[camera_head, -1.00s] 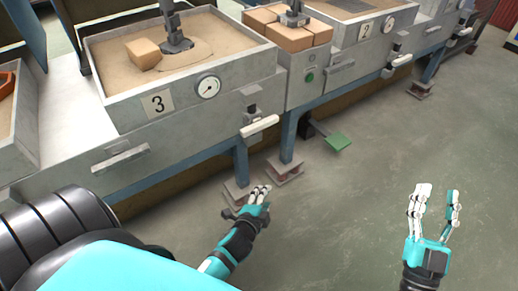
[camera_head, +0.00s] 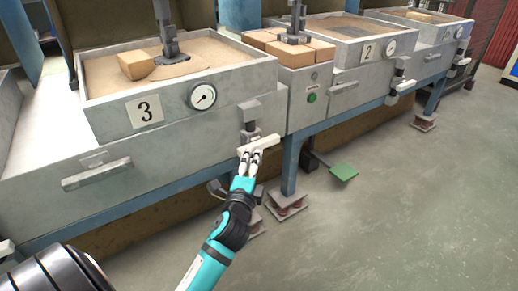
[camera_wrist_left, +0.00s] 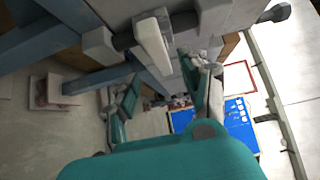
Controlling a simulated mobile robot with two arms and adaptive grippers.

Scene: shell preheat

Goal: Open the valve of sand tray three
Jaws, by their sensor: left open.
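Sand tray three (camera_head: 92,112) is a grey box of sand with a "3" plate and a round gauge (camera_head: 202,96). Its valve has a grey body (camera_head: 249,112) and a white lever handle (camera_head: 268,142) on the front, right of the gauge. The handle also shows in the left wrist view (camera_wrist_left: 152,44). My left gripper (camera_head: 247,162) is open, its fingertips just below and in front of the handle. In the left wrist view the handle appears ahead of the spread fingers (camera_wrist_left: 165,85); contact is unclear. My right gripper is out of view.
A grey drawer-like handle (camera_head: 97,174) sticks out on the left front. A panel with a green button (camera_head: 311,97) and bricks (camera_head: 303,50) are right of the tray. Sand tray two (camera_head: 345,56) has a similar valve (camera_head: 402,86). A green pedal (camera_head: 343,171) is near the floor; the right floor is clear.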

